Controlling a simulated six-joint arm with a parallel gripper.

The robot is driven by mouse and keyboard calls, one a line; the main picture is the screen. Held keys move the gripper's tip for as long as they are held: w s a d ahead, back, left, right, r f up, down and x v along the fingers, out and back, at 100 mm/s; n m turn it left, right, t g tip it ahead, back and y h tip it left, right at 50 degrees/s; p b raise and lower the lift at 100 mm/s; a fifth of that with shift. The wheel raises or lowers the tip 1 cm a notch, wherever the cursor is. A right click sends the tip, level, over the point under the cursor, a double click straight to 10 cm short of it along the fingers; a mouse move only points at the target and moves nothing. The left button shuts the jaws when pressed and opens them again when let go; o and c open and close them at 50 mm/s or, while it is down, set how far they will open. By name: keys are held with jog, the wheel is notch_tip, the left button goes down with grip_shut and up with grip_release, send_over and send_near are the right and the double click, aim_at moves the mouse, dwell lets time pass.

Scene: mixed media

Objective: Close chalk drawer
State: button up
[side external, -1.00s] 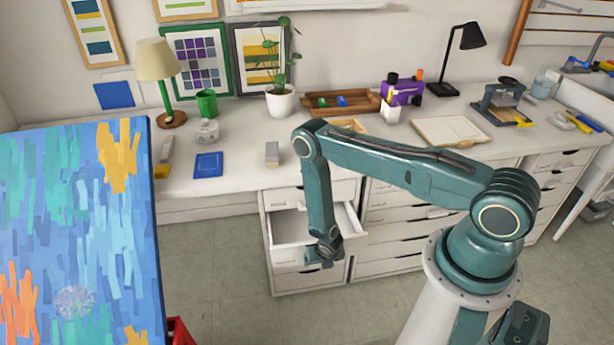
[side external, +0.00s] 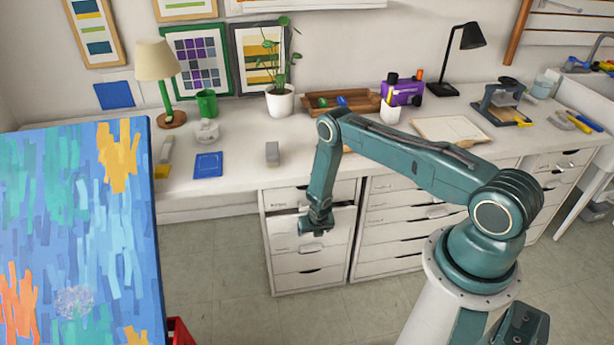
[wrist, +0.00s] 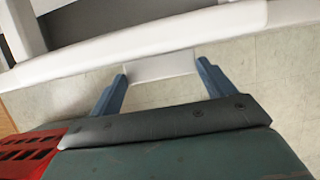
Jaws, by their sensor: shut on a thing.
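The chalk drawer (side external: 342,224) is the second one down in the left white drawer unit. Its front stands slightly proud of the unit, with a narrow dark gap along its top edge. My gripper (side external: 316,229) is at the drawer's front, pointing down. In the wrist view, my gripper's two blue fingers (wrist: 162,72) are on either side of a white piece (wrist: 160,66) at the drawer's front edge and are shut on it. The drawer's white rim (wrist: 90,46) crosses the top of that view. The drawer's contents cannot be made out.
The white desk top (side external: 235,185) above holds a small grey block (side external: 272,154), a blue card (side external: 208,165) and a potted plant (side external: 280,101). A second drawer unit (side external: 405,225) stands to the right. A large blue painting (side external: 80,230) fills the left foreground. The floor before the drawers is clear.

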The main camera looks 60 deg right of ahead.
jog(key=o, duration=1.3)
jog(key=shift+r, duration=0.1)
jog(key=v, duration=1.3)
jog(key=shift+r, duration=0.3)
jog(key=shift+s+a, duration=0.1)
